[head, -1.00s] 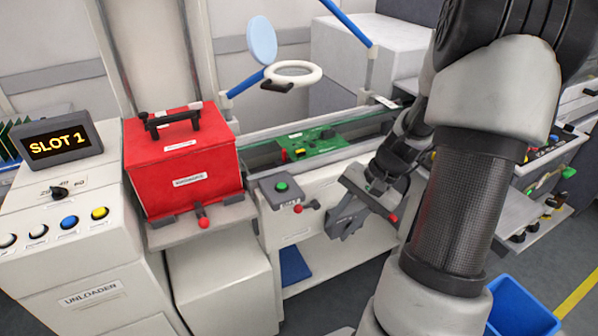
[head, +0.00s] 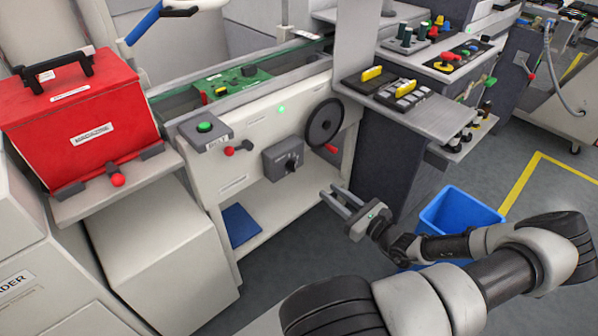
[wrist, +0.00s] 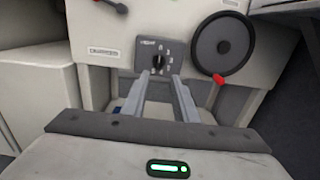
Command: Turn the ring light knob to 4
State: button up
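The ring light knob (head: 291,162) is a dark dial on a grey box on the white front panel of the conveyor station. In the wrist view the black knob (wrist: 158,62) sits upright in the middle of its box, with small marks around it too blurred to read. My gripper (head: 334,194) is open and empty, to the right of and below the box in the head view. In the wrist view its two parallel fingers (wrist: 158,82) point toward the knob, one on each side below it, and look apart from it. Part of the ring light (head: 196,5) shows at the top edge.
A dark handwheel (head: 324,122) with a red handle is right of the knob box. A red-tipped lever (head: 230,151) and a green button box (head: 205,128) are on the left. A blue bin (head: 455,215) stands on the floor at right. A red magazine (head: 75,105) sits left.

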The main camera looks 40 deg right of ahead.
aim_at(295, 166)
jog(key=w+b, duration=0.1)
jog(key=w, duration=0.9)
jog(key=w+a+b, duration=0.1)
jog(key=w, duration=0.3)
jog(key=shift+w+a+b, duration=0.1)
jog(key=shift+w+b, duration=0.25)
jog(key=shift+w, duration=0.05)
grip_shut()
